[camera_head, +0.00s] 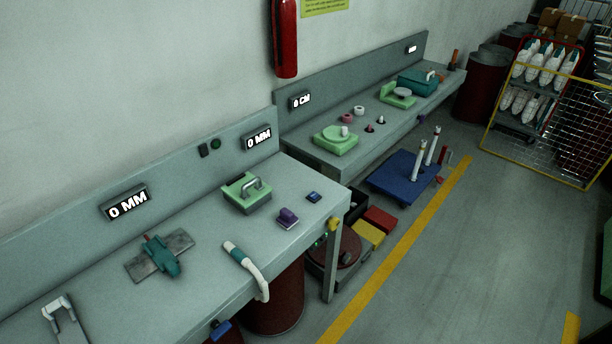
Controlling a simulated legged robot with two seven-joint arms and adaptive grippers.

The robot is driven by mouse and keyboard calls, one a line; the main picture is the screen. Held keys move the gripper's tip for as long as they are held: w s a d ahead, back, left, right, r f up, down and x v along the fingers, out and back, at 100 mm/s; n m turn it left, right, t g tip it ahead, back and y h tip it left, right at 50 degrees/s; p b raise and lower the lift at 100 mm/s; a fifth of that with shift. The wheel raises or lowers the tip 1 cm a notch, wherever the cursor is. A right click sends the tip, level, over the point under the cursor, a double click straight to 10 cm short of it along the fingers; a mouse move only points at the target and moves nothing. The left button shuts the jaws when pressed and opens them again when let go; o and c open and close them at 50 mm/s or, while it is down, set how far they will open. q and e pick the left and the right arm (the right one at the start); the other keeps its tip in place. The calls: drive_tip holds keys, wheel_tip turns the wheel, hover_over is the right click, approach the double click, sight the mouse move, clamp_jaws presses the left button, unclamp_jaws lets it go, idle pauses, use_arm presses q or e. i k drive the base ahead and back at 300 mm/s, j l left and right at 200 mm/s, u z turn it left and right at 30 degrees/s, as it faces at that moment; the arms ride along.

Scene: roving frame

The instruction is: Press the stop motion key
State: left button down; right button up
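No key in view has a label I can read as stop motion, so I cannot tell which one it is. A small dark switch (203,150) and a round dark green button (216,143) sit on the near bench's back panel. A small blue block with a dark top (313,197) lies near the bench's right end. A purple block (288,218) lies to its left. A yellow knob (334,224) is on the bench's end edge. Neither of my grippers is in view.
The near bench (200,222) bears a green box with a handle (247,193), a teal tool on a grey plate (160,258) and a white-teal handle (246,268). A far bench (310,145), blue platform (392,183) and wire cage (540,125) stand beyond.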

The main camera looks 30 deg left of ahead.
sight(314, 196)
drive_tip(key=i+l+u, duration=0.2)
drive_tip(key=i+u, duration=0.25)
drive_tip(key=i+l+u, duration=0.9)
